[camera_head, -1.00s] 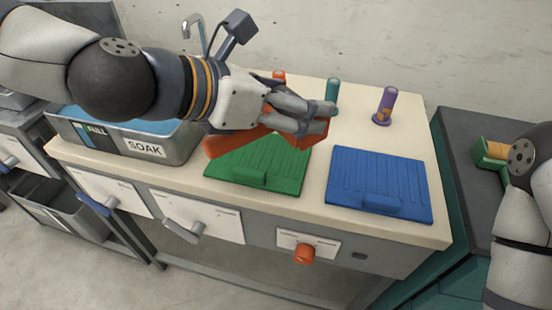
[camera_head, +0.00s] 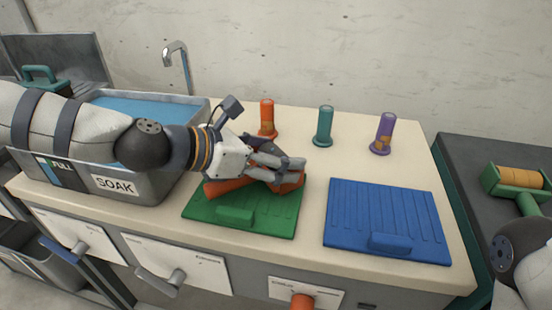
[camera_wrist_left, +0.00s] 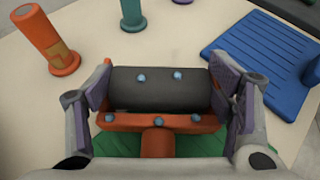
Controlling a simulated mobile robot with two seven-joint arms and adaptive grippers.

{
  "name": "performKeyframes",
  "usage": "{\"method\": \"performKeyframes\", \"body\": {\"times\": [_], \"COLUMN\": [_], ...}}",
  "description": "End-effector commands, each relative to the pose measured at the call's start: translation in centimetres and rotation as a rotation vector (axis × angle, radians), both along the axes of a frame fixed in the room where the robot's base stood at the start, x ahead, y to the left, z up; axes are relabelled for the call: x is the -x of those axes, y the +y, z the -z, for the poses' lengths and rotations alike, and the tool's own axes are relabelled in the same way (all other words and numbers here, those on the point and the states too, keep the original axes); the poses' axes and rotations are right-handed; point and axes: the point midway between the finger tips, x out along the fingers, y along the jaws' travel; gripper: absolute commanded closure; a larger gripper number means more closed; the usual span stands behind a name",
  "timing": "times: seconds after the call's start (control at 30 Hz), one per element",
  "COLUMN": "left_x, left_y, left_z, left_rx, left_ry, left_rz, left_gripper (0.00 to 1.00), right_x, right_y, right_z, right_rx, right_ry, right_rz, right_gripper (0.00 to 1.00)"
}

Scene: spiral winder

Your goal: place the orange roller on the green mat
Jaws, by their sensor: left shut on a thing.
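The orange roller (camera_head: 225,187) has an orange frame and handle. In the left wrist view its dark cylinder (camera_wrist_left: 160,88) shows, with several small blue dots on the cylinder and frame. My left gripper (camera_head: 283,176) is shut on the roller head, one padded finger at each end, as the left wrist view (camera_wrist_left: 162,95) shows. The roller is low over the green mat (camera_head: 250,222), its handle pointing left; I cannot tell whether it touches the mat. The gripper hides part of the roller and of the mat's back. My right gripper is not in view.
A blue mat (camera_head: 385,215) lies right of the green one. Orange (camera_head: 267,118), teal (camera_head: 323,126) and purple (camera_head: 383,134) posts stand behind. A water-filled soak basin (camera_head: 150,185) is at left. A green-framed roller (camera_head: 520,178) lies on the dark right-hand table.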

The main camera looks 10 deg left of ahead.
Motion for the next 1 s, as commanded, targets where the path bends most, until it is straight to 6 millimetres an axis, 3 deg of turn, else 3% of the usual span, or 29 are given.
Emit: {"method": "performKeyframes", "body": {"times": [0.43, 0.47, 0.53, 0.87, 1.0], "left_x": [0.0, 0.0, 0.0, 0.0, 0.5], "left_y": [0.0, 0.0, 0.0, 0.0, 0.6], "left_z": [0.8, 0.7, 0.7, 0.6, -0.5], "left_rx": [0.002, 0.002, 0.001, 0.002, 0.001], "left_ry": [-0.004, -0.004, -0.005, -0.005, -0.009], "left_rz": [-0.001, -0.001, -0.001, -0.001, -0.002], "left_gripper": [0.66, 0.19, 0.06, 0.06, 0.06], "right_x": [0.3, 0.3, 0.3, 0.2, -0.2], "right_y": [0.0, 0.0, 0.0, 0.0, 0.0], "right_z": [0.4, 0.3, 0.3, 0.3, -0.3], "right_rx": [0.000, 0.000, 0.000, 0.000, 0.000], "right_ry": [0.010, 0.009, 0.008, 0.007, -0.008], "right_rz": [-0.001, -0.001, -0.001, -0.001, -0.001], "right_gripper": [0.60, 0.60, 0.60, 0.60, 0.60]}}
